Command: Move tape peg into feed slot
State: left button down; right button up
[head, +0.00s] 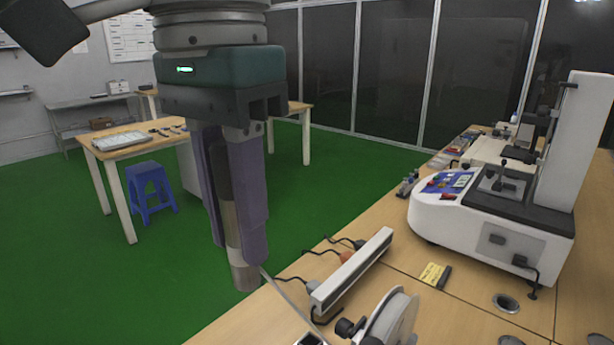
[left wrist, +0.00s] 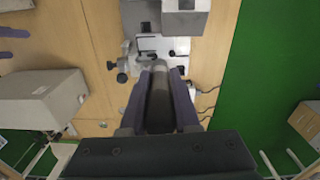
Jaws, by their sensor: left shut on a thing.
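My left gripper (head: 236,235) hangs upright in the head view, its purple fingers shut on a peg (head: 243,276). In the head view, a white reel (head: 393,322) is partly cut off at the bottom. Two purple fingertips of my right gripper (left wrist: 12,43) show apart at the left wrist view's left edge.
A white power strip (head: 352,270) with plugs and cables lies along the table's edge. A large white testing machine (head: 492,222) stands at the right, beside a yellow label (head: 432,273) and a round table hole (head: 506,303). Green floor lies left of the table.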

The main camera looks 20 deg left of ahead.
pick_arm(q)
jog(key=s+d+f+m+b, duration=0.1)
jog(key=f+b, duration=0.4)
jog(key=f, duration=0.7)
jog(key=d+f+m+b, duration=0.2)
jog(key=f+m+b, duration=0.3)
jog(key=f, duration=0.7)
jog(key=s+d+f+m+b, duration=0.1)
jog(key=d+f+m+b, duration=0.1)
jog(key=f+b, duration=0.4)
notch_tip(320, 180, down, 6)
jog(key=shift+s+d+r+m+b, duration=0.1)
jog(key=shift+s+d+m+b, duration=0.25)
jog(key=shift+m, duration=0.55)
pick_arm(e)
notch_tip(320, 180, down, 19)
pick_arm(q)
jog(key=shift+r, duration=0.1)
pick_arm(e)
jog(key=shift+r, duration=0.1)
pick_arm(q)
jog(key=shift+a+p, duration=0.15)
jog(key=shift+p, duration=0.35)
pick_arm(e)
jog(key=shift+r, duration=0.3)
